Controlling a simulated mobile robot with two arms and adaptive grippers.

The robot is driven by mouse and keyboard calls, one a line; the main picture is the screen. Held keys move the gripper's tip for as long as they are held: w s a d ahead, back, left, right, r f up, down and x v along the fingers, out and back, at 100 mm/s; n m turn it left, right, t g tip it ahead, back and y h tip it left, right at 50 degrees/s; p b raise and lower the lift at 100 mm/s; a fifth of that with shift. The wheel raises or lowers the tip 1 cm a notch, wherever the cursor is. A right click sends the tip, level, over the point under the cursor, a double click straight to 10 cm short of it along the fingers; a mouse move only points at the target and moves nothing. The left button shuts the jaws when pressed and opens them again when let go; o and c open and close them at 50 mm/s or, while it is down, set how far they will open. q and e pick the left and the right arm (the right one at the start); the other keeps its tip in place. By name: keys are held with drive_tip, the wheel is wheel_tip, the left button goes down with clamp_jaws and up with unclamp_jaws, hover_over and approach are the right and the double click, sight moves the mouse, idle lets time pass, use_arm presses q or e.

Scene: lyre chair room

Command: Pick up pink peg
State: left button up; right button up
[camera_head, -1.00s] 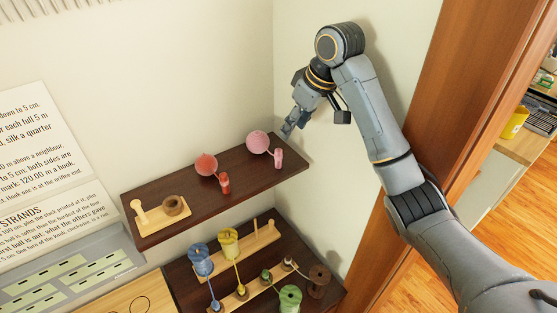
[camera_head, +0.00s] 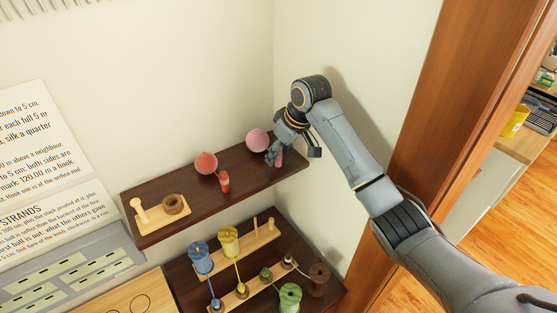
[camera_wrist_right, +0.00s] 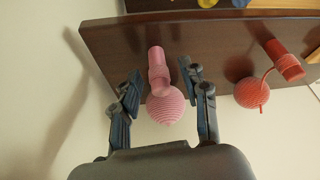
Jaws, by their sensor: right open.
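The pink peg (camera_head: 279,159) stands near the right end of the dark upper shelf, beside a pink yarn ball (camera_head: 257,140). My right gripper (camera_head: 271,157) is at the peg and hides part of it in the head view. In the right wrist view, the pink peg (camera_wrist_right: 157,68) and the pink ball (camera_wrist_right: 166,107) show between the two spread fingers of the right gripper (camera_wrist_right: 160,95). The fingers are open, with a gap on each side of the peg. I cannot tell any contact. My left gripper is not in view.
On the shelf (camera_head: 240,170), a red peg (camera_head: 224,181) and red ball (camera_head: 206,163) stand left of the pink pair. A wooden holder (camera_head: 150,213) with a brown ring is farther left. A lower shelf holds several spools. A wall is close on the right.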

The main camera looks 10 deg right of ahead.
drive_tip(key=shift+w+a+f, duration=0.1)
drive_tip(key=shift+w+f, duration=0.05)
drive_tip(key=shift+f, duration=0.2)
clamp_jaws()
drive_tip(key=shift+r, duration=0.15)
